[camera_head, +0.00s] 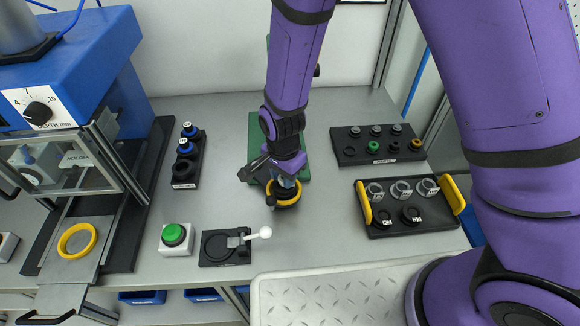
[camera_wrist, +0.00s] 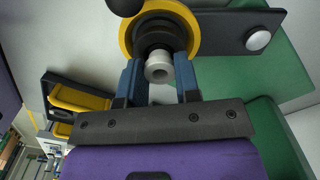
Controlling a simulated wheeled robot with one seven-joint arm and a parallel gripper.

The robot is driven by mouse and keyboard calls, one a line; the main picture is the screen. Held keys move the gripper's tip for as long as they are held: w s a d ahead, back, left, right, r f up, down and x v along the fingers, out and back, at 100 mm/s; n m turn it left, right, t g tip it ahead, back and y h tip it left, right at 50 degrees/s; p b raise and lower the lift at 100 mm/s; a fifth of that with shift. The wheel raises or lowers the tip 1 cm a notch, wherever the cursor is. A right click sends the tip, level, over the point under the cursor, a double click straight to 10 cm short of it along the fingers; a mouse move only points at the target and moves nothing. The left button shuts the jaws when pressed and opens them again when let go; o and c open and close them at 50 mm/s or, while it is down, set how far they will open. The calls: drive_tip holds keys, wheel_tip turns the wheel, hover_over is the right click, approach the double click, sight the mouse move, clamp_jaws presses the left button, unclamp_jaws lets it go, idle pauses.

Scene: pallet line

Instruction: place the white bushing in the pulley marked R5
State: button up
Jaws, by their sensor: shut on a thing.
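My gripper (camera_head: 285,184) points down over the middle of the table. In the wrist view its two blue-grey fingers (camera_wrist: 159,80) are closed on the sides of a pale grey-white bushing (camera_wrist: 158,67) with a hole in its end. The bushing lines up with a dark centre inside a yellow ring (camera_wrist: 184,14); I cannot tell whether it is inside or just above it. The ring also shows in the head view (camera_head: 286,205), under my gripper. A tray with yellow handles (camera_head: 385,232) holds several labelled ring-shaped parts; I cannot read R5 on any.
A green plate (camera_head: 254,128) lies behind the gripper. A dark rack (camera_head: 347,157) with small parts stands at the back right, another rack (camera_head: 187,172) at the left. A toggle clamp fixture (camera_head: 217,260) and green button (camera_head: 174,234) are in front. A blue press (camera_head: 95,55) stands left.

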drive_tip(key=shift+f, duration=0.2)
drive_tip(key=shift+s, duration=0.1)
drive_tip(key=o, duration=0.9)
wheel_tip(320, 180, up, 12)
drive_tip(key=shift+r, duration=0.15)
